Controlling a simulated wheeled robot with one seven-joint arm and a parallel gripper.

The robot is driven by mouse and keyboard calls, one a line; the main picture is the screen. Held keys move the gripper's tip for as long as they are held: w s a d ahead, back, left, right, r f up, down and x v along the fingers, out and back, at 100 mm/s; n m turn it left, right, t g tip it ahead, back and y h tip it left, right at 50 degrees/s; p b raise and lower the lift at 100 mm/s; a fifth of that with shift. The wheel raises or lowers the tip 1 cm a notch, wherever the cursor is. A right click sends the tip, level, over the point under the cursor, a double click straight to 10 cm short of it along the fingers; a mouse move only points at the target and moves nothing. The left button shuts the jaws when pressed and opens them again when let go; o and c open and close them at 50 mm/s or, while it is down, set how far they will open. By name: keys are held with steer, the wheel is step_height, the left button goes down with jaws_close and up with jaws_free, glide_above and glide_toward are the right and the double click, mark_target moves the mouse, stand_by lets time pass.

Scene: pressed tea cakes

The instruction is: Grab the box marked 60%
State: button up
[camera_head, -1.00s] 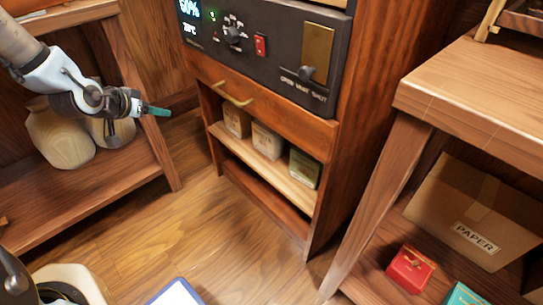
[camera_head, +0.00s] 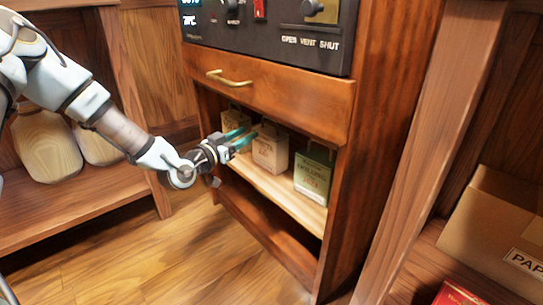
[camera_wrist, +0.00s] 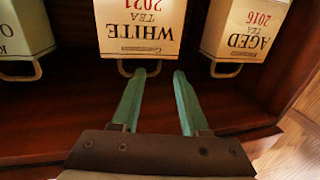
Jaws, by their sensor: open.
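Three tea boxes with wire handles stand in the open shelf under the drawer. The middle box (camera_head: 270,152) reads WHITE TEA 2021 in the wrist view (camera_wrist: 140,25), upside down there. The left tan box (camera_head: 234,118) reads AGED TEA 2016 in the wrist view (camera_wrist: 240,28). The right box is green (camera_head: 313,178); only its edge shows in the wrist view (camera_wrist: 22,28). I can read no 60% on any box. My gripper (camera_head: 246,139) is open and empty before the WHITE box, its fingertips (camera_wrist: 160,73) close to that box's handle.
The shelf board (camera_head: 285,190) runs below the boxes, with a drawer (camera_head: 270,95) above. A control panel (camera_head: 270,25) is over the drawer. Jars stand on a left shelf. At right are a table leg (camera_head: 430,150) and a cardboard box (camera_head: 490,225).

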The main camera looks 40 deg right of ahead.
mark_target(262, 125)
steer(key=d+b, duration=0.1)
steer(key=d, duration=0.1)
steer(key=w+d+b, duration=0.1)
steer(key=d, duration=0.2)
steer(key=d+b, duration=0.1)
steer(key=d, duration=0.2)
steer(key=shift+w, duration=0.2)
steer(key=shift+w+d, duration=0.1)
steer(key=shift+d, duration=0.15)
steer(key=shift+r, duration=0.1)
jaws_close()
stand_by(0.9)
